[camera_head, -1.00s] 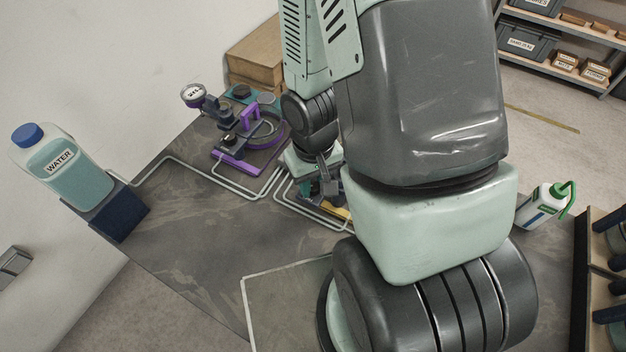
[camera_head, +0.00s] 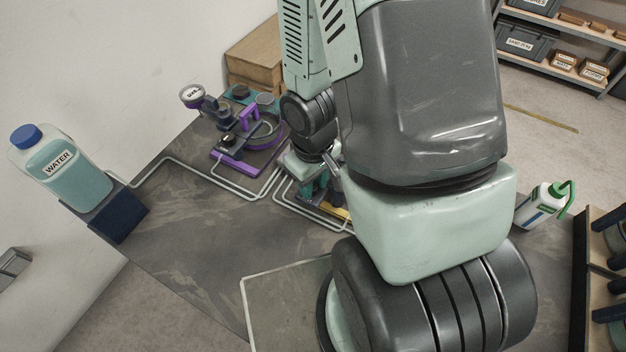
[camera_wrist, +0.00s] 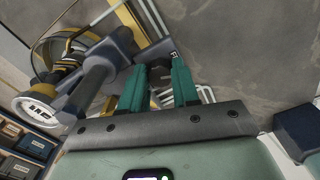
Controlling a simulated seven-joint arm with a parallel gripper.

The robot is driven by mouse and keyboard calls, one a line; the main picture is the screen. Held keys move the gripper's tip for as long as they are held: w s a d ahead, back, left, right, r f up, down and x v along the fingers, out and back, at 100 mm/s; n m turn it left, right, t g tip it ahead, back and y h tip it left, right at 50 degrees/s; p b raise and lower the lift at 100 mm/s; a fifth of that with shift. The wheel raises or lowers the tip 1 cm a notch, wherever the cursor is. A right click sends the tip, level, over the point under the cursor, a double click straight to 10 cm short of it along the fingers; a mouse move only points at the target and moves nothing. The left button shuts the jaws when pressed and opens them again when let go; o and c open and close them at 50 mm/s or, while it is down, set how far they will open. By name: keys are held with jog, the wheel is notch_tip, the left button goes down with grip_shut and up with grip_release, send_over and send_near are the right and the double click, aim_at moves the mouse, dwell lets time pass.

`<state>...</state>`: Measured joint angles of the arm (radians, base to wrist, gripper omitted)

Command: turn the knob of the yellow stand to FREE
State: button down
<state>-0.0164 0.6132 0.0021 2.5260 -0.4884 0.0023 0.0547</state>
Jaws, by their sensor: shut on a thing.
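The yellow stand (camera_head: 340,212) shows only as a small yellow strip in the head view, mostly hidden behind my arm. In the wrist view its yellow frame (camera_wrist: 128,18) and grey parts lie at the upper left, beside a round gauge (camera_wrist: 38,108). My gripper (camera_wrist: 160,80) has its two green fingers shut on the knob, which is mostly hidden between them. A small pale label with a dark letter (camera_wrist: 173,55) shows just beyond the fingertips; its full word is not readable. In the head view my gripper (camera_head: 318,188) is partly hidden by my arm.
A purple stand (camera_head: 232,165) with a gauge (camera_head: 192,95) stands to the left of my gripper. Pale pipes (camera_head: 240,190) run along the table. A water bottle (camera_head: 65,170) is at the far left and a white-green bottle (camera_head: 541,204) at the right. The table's front left is clear.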

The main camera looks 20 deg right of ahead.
jog(key=c, duration=0.8)
grip_release()
